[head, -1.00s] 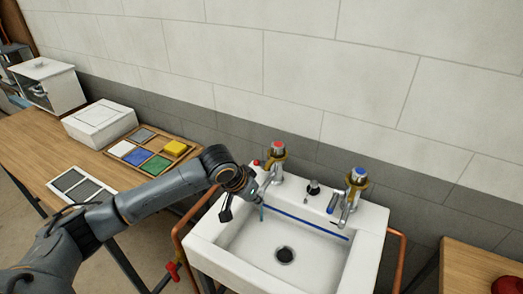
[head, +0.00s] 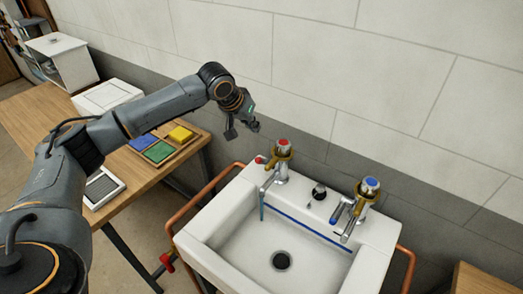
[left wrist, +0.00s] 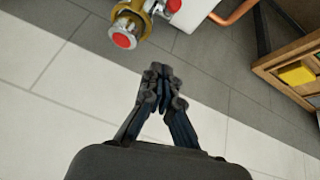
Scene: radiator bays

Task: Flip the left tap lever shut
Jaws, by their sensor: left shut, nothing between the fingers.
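The left tap (head: 283,150) has a red-marked top and a brass collar, and stands at the sink's back left. Its red-tipped lever (head: 261,159) points out to the left. A thin blue stream (head: 262,206) hangs below its spout. My left gripper (head: 245,130) is shut and empty, raised above and to the left of this tap, apart from it. In the left wrist view the shut fingers (left wrist: 160,72) are below and right of the tap's red top (left wrist: 123,40). The lever's red end (left wrist: 174,5) shows near the top edge there. My right gripper is not in view.
The right tap (head: 368,192) has a blue top and a blue lever. A black plug or knob (head: 319,191) stands between the taps on the white sink (head: 215,215). Copper pipes (head: 205,192) flank the sink. A wooden bench (head: 45,110) with colored blocks is at left.

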